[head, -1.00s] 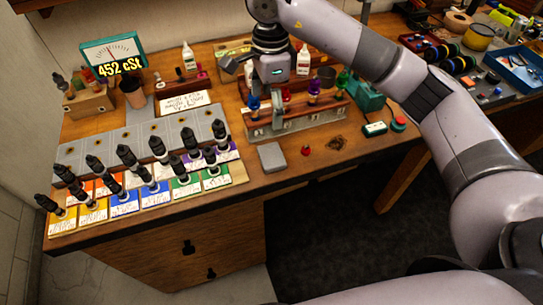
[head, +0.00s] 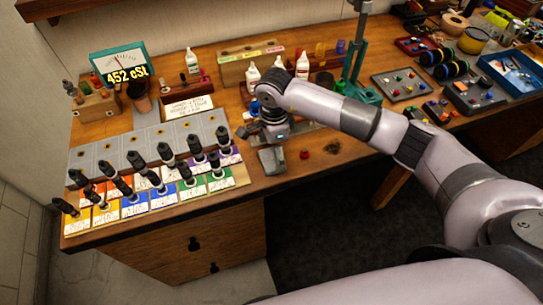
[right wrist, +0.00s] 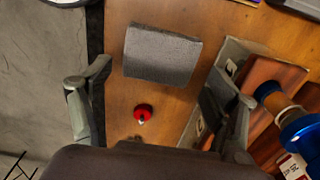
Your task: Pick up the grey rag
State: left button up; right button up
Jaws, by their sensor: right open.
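The grey rag (right wrist: 162,54) lies as a flat, folded square on the wooden bench in the right wrist view. In the head view the rag (head: 268,164) is near the bench's front edge, partly covered by my right gripper (head: 263,141). In the right wrist view my right gripper (right wrist: 170,88) is open and empty, with a finger to each side, and the rag is ahead of the gap between them. I cannot tell the exact height of the fingers above the bench. My left gripper is not in view.
A small red object (right wrist: 143,113) lies beside the rag. A wooden rack with a blue-capped bottle (right wrist: 299,131) is close by the right finger. Several black-topped droppers on coloured cards (head: 160,190) stand left of the rag. The bench's front edge is close.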

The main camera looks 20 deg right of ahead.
aim_at(272, 161)
jog(key=shift+d+f, duration=0.1)
jog(key=shift+f, duration=1.3)
jog(key=shift+c, duration=0.3)
jog(key=c, duration=0.7)
